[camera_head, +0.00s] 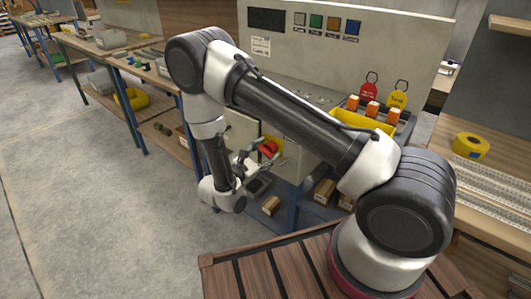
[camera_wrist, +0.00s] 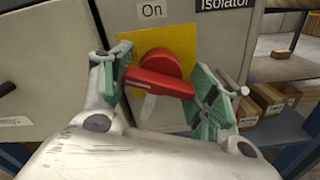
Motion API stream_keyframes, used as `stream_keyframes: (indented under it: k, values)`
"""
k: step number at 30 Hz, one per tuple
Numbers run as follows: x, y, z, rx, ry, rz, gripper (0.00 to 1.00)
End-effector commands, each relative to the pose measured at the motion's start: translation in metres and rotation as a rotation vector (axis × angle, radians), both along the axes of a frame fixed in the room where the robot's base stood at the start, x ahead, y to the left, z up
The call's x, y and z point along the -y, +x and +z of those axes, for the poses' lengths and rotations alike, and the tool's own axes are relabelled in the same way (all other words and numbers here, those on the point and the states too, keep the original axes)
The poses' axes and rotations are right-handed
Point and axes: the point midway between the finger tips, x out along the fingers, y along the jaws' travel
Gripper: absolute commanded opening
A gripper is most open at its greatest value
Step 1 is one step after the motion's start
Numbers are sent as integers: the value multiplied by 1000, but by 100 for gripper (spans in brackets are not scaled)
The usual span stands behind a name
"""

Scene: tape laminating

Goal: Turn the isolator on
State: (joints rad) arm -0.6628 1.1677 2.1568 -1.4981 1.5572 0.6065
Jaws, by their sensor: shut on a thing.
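The red isolator handle (camera_wrist: 160,78) sits on a yellow plate (camera_wrist: 176,42) on the grey cabinet front. The handle lies nearly level, tilted slightly down to the right. The "On" label (camera_wrist: 152,11) is above it, and the "Isolator" label (camera_wrist: 225,4) is at the top right. My gripper (camera_wrist: 161,72) has one green pad at each end of the handle and is shut on it. In the head view the red handle (camera_head: 269,148) shows in front of my gripper (camera_head: 254,160), partly hidden by my arm.
Cardboard boxes (camera_wrist: 270,98) stand on a blue shelf right of the cabinet. Coloured buttons (camera_head: 334,23) are on the upper panel. Open floor (camera_head: 90,200) lies to the left.

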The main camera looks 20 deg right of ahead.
Motion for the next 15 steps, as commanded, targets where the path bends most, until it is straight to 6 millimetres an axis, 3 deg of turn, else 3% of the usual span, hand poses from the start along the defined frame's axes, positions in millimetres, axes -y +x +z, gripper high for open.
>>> stream_keyframes:
  k: [15]
  values:
    - [0,0,0,409,272,1,17]
